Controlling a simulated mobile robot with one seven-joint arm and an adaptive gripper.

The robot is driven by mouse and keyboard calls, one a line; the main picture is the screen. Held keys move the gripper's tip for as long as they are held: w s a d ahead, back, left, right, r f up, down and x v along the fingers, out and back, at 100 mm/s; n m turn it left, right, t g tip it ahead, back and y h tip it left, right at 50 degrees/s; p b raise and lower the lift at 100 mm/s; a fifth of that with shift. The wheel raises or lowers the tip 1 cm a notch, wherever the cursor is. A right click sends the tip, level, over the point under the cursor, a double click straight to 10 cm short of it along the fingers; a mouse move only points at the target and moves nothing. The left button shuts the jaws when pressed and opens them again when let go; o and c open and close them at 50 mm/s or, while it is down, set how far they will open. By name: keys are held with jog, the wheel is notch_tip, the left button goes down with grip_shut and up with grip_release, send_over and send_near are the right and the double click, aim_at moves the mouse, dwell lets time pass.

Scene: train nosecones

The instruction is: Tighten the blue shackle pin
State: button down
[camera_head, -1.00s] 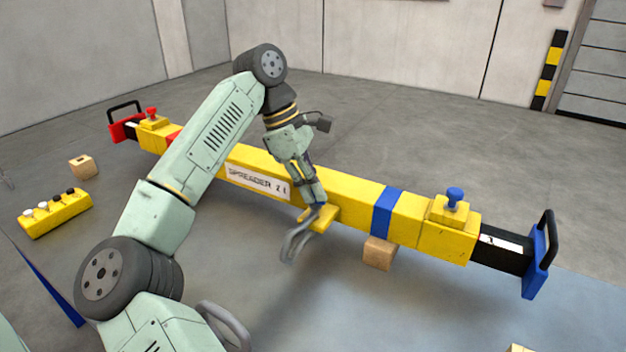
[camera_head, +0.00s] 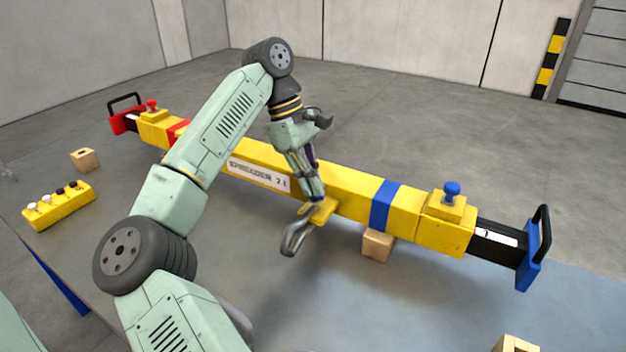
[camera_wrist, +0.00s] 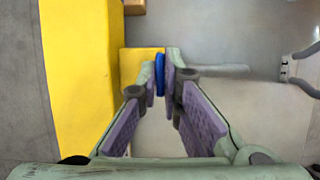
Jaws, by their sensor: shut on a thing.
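The blue shackle pin (camera_wrist: 160,75) shows in the wrist view as a small upright blue piece between my fingertips. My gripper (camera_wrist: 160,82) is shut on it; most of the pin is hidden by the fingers. In the head view my gripper (camera_head: 314,197) points down at the yellow lug (camera_head: 324,212) on the near side of the spreader beam. The grey shackle (camera_head: 297,236) hangs out from the lug, below my fingertips. In the wrist view the lug (camera_wrist: 130,65) lies left of the pin, and a grey shackle bar (camera_wrist: 220,71) runs to the right.
The yellow spreader beam (camera_head: 345,190) crosses the table, resting on a wooden block (camera_head: 377,245). A yellow block with knobs (camera_head: 60,207) stands left. Front table surface is mostly clear.

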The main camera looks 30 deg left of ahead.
jog(key=c, duration=1.8)
grip_release()
jog(key=shift+o, duration=0.2)
jog(key=shift+r, duration=0.1)
jog(key=v, duration=1.2)
jog(key=shift+s, duration=0.1)
